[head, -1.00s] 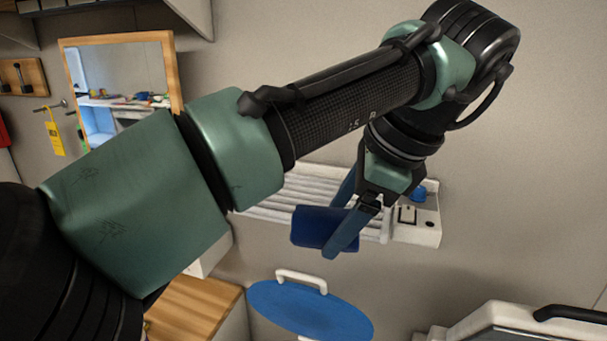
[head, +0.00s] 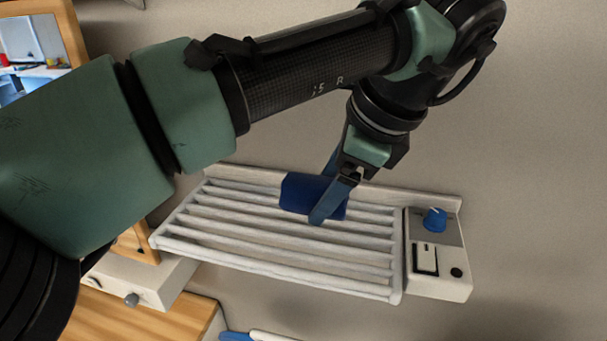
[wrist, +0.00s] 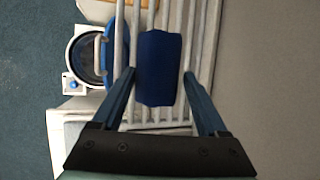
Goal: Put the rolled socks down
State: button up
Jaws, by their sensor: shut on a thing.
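The rolled socks (head: 303,191) are a dark blue roll. My gripper (head: 333,195) is shut on them, with a blue finger on either side. In the wrist view the roll (wrist: 160,68) sits between the two fingertips (wrist: 160,74). The socks are over the back part of a white slatted rack (head: 270,265) on the wall. Whether they touch the bars cannot be told. One finger hides part of the roll in the head view.
A control box with a blue knob (head: 435,220) is at the rack's right end. A white box (head: 145,283) and wooden top (head: 130,318) are at lower left. In the wrist view a round appliance (wrist: 88,55) lies left. The rack's front bars are clear.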

jog(key=shift+f+p, duration=0.65)
jog(key=shift+f, duration=2.35)
jog(key=shift+w, duration=0.1)
jog(key=shift+f, duration=0.15)
jog(key=o, duration=1.4)
